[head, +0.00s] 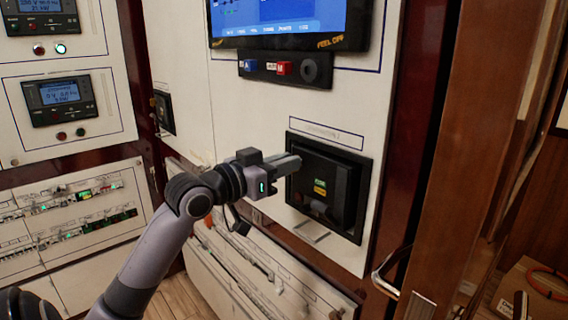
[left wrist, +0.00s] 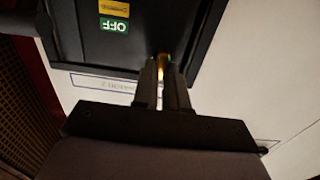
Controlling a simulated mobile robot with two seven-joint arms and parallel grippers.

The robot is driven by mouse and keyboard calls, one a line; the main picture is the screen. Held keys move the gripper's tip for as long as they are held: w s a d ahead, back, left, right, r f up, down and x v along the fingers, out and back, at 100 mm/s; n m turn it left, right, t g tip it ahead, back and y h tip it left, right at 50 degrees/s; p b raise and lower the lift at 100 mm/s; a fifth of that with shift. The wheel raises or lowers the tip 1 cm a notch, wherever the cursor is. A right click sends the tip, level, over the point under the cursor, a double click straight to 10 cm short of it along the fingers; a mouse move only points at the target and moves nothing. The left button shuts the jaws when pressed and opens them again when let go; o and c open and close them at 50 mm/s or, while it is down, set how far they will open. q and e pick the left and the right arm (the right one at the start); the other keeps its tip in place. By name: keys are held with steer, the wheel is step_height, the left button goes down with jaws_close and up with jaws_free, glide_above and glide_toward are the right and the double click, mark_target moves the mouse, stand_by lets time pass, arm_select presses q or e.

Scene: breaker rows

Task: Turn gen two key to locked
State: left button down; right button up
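The generator 2 breaker (head: 360,185) is a black unit in the white panel, with a green and a yellow label on its face. In the left wrist view the breaker (left wrist: 65,30) is upside down, and its green label (left wrist: 114,25) reads OFF. My left gripper (head: 295,162) is at the breaker's upper left part. In the left wrist view its fingers (left wrist: 162,72) are close together with a narrow gap. A small yellowish thing (left wrist: 162,62) shows between the tips; I cannot tell whether it is the key or whether it is gripped. My right gripper is out of view.
A screen (head: 285,15) and a strip with blue and red switches (head: 284,68) are above the breaker. Another black breaker (head: 164,110) is farther left. A wooden door edge with a metal handle (head: 388,275) stands close on the right.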

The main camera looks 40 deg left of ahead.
arm_select(q)
steer(key=shift+m, duration=0.3)
steer(key=m, duration=0.7)
steer(key=shift+d+f, duration=0.1)
steer(key=shift+d, duration=0.2)
steer(key=m+p, duration=0.2)
steer(key=m, duration=0.3)
steer(key=shift+d+f+m+p, duration=0.1)
steer(key=shift+m+p, duration=0.2)
steer(key=shift+p, duration=0.05)
steer(key=shift+f+m+p, duration=0.15)
steer(key=shift+m+p, duration=0.3)
steer(key=shift+m, duration=0.7)
steer(key=shift+f+m+p, duration=0.1)
steer(key=shift+m+p, duration=0.3)
steer(key=shift+m, duration=0.75)
steer(key=c, duration=1.2)
jaws_free()
steer(key=shift+o, duration=0.2)
